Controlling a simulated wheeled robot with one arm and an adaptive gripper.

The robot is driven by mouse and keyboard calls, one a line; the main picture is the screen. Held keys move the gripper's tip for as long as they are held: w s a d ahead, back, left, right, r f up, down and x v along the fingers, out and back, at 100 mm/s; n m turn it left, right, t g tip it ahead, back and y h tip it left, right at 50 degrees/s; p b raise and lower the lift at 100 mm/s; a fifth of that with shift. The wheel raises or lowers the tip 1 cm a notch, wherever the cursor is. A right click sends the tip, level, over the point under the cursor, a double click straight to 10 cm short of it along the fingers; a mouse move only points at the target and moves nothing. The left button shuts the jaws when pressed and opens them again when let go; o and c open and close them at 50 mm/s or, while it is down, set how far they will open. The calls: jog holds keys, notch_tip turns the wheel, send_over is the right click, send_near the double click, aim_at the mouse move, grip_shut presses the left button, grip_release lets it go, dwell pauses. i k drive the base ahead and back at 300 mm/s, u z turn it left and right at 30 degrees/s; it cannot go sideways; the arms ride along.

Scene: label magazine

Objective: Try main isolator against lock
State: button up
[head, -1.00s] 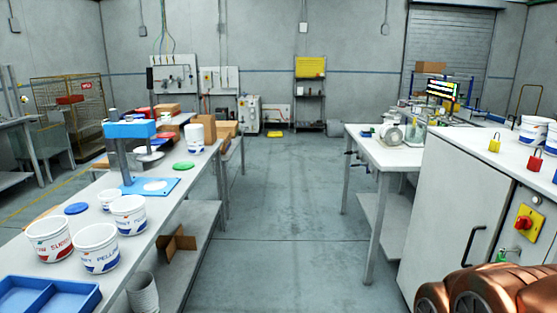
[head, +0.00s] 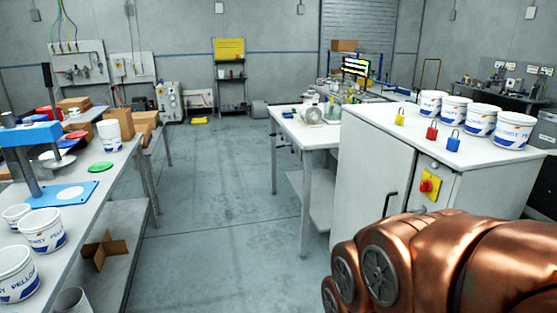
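The main isolator, a red rotary handle on a yellow plate (head: 429,186), is on the front of the white cabinet (head: 364,182) at right. A small pale item (head: 420,209) sits just below it, partly hidden by my copper arm; I cannot tell whether it is a lock through the handle. On the cabinet top stand a yellow padlock (head: 400,117), a red padlock (head: 432,132) and a blue padlock (head: 453,141). My arm fills the lower right, in front of the cabinet's lower part. My gripper's fingers are not in view.
Several white tubs (head: 480,117) stand behind the padlocks. A white table (head: 305,139) adjoins the cabinet's far side. A long bench (head: 120,165) with a blue press (head: 30,134) and tubs runs along the left. The floor aisle (head: 220,215) between is clear.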

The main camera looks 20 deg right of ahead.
aim_at(426, 186)
jog(key=z, duration=1.65)
jog(key=k, duration=0.4)
jog(key=u, duration=1.4)
jog(key=i, duration=1.15)
jog(key=z, duration=0.3)
